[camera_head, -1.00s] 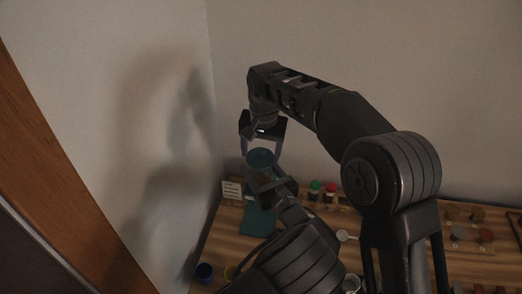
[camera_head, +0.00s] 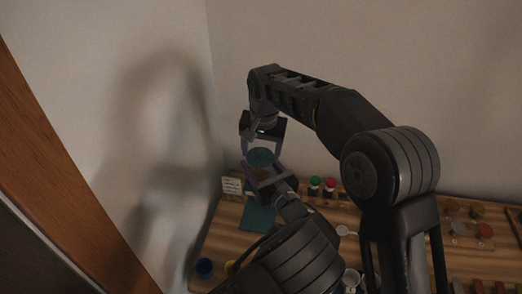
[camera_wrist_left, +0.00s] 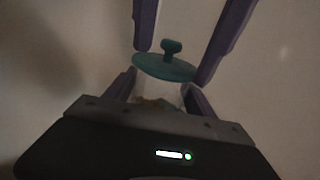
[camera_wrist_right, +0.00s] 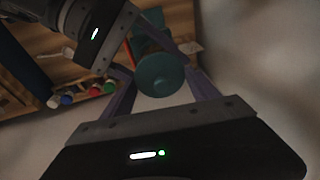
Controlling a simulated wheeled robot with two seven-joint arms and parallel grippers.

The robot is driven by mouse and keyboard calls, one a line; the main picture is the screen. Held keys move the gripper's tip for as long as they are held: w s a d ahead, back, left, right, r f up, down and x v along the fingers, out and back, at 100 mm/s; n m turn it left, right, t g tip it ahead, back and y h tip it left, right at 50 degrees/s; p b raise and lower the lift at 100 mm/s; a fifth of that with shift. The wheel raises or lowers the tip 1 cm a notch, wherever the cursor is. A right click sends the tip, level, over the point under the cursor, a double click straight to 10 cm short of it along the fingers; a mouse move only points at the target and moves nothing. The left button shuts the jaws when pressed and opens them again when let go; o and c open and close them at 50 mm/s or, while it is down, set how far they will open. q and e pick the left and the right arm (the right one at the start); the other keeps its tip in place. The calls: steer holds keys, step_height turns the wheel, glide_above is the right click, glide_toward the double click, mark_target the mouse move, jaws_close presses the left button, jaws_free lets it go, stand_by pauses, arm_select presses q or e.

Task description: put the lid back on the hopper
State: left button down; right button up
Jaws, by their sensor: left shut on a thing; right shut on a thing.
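The teal lid (camera_head: 260,157) has a knob on top, seen in the left wrist view (camera_wrist_left: 165,66). My right gripper (camera_head: 262,150) comes down from above, shut on the lid; the right wrist view shows the lid (camera_wrist_right: 160,75) between its fingers. My left gripper (camera_head: 262,174) points up from below, shut on the clear hopper (camera_wrist_left: 158,96), which has brownish contents low in it. The lid is just above the hopper, roughly over it. I cannot tell whether they touch. The hopper is mostly hidden in the head view.
Walls stand close at left and behind. Both arms cross close together.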

steer(key=shift+f, duration=0.6)
steer(key=o, duration=1.4)
steer(key=shift+d, duration=0.1)
step_height(320, 180, up, 12)
steer(key=s, duration=0.2)
steer(key=shift+d, duration=0.2)
steer(key=shift+f, duration=0.1)
arm_select(q)
steer(key=shift+c, duration=1.2)
jaws_free()
